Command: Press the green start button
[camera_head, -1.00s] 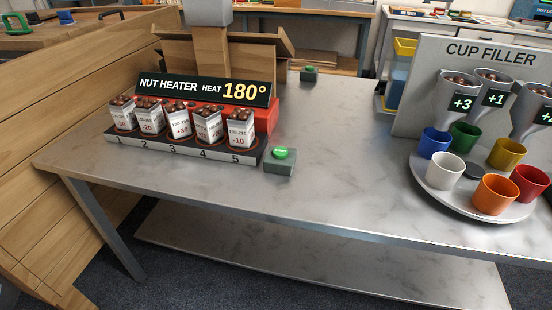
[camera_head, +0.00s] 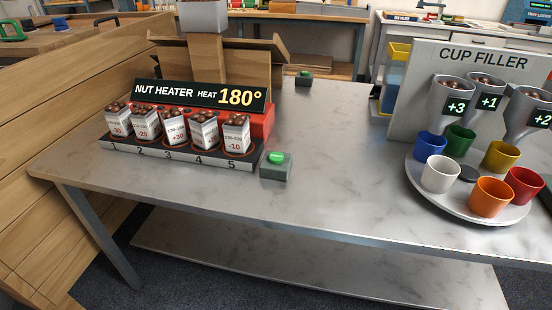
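A green button (camera_head: 276,157) sits on a small grey box (camera_head: 276,171) on the metal table (camera_head: 330,185), just right of the nut heater (camera_head: 180,155). A second green button (camera_head: 304,74) on a dark box stands at the table's far edge, right of the cardboard box. The frames do not label either one as the start button. The nut heater's sign reads HEAT 180°, and several bags of nuts (camera_head: 173,128) stand in its numbered slots. Neither of my grippers shows in the head view.
The cup filler (camera_head: 410,100) stands on the right, with funnels and a round tray (camera_head: 450,204) of coloured cups. The table's middle is clear. A wooden cabinet (camera_head: 60,110) borders the left side.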

